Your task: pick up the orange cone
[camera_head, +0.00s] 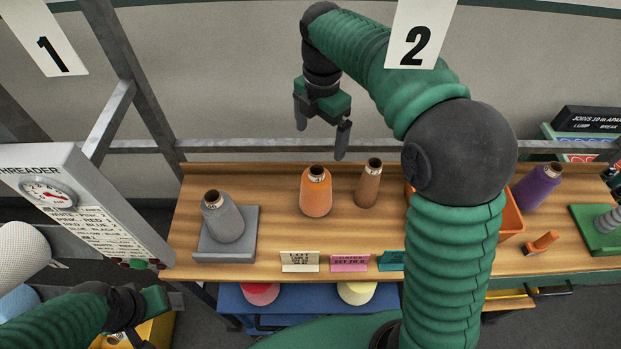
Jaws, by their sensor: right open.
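The orange cone (315,195) stands upright on the wooden shelf, left of a slimmer brown cone (368,185). My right gripper (322,134) is open and empty. Its fingers point down, and in the picture they show just above the orange cone and toward the back edge of the shelf, apart from the cone. My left gripper (147,322) is low at the left, below the shelf front. Its fingers are partly hidden, and I cannot tell whether they are open.
A grey cone (222,218) stands on a grey pad (208,247) at the left. Small cards (300,262) line the shelf's front edge. An orange bin (511,217), partly behind my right arm, and a purple cone (537,187) are at the right. The threader post (95,190) borders the left.

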